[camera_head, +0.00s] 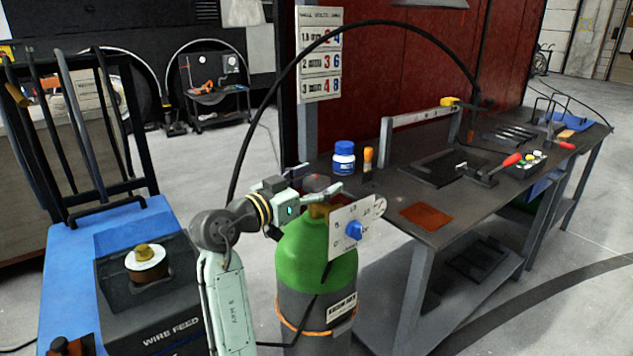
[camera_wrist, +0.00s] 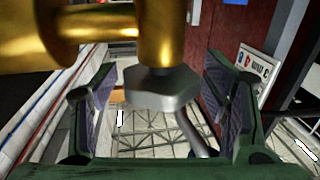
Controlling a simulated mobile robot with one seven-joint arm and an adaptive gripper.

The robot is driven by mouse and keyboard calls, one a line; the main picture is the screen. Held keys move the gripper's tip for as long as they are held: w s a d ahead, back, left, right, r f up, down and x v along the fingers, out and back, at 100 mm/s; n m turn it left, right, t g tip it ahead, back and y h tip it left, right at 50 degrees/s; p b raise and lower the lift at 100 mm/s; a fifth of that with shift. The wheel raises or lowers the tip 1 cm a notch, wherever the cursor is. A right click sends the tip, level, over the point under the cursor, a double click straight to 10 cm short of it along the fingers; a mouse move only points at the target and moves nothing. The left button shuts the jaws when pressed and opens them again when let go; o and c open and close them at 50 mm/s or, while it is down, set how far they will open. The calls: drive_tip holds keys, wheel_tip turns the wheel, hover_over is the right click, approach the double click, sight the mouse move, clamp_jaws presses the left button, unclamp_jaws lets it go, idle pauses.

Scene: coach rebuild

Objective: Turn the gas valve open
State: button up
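The gas cylinder (camera_head: 317,248), green on top and grey below, stands upright between the blue cart and the bench. In the wrist view a brass valve body (camera_wrist: 160,35) carries a grey faceted knob (camera_wrist: 152,92). My gripper (camera_wrist: 160,105) is open, with one finger on each side of the knob and visible gaps between. In the head view my gripper (camera_head: 314,184) is at the cylinder's top, where its fingers partly hide the brass valve. A white plate (camera_head: 343,238) with markings and a blue knob (camera_head: 355,230) is in front of the cylinder.
The workbench (camera_head: 390,240) stands close on the right, with a blue-lidded jar (camera_head: 344,158) and an orange-topped bottle (camera_head: 368,160) near the cylinder. A black hose (camera_head: 360,27) arches overhead. The wire feed box (camera_head: 150,310) sits on the blue cart (camera_head: 65,260) at left.

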drive_tip(key=c, duration=1.1)
drive_tip(key=shift+d+n+t+y, duration=0.15)
drive_tip(key=shift+n+t+y, duration=0.9)
drive_tip(key=shift+y, duration=0.35)
drive_tip(key=shift+n+t+y, duration=0.95)
drive_tip(key=shift+n+y, duration=0.4)
drive_tip(key=shift+y, duration=0.45)
drive_tip(key=o, duration=1.2)
drive_tip(key=shift+c, duration=0.2)
drive_tip(key=v, duration=1.2)
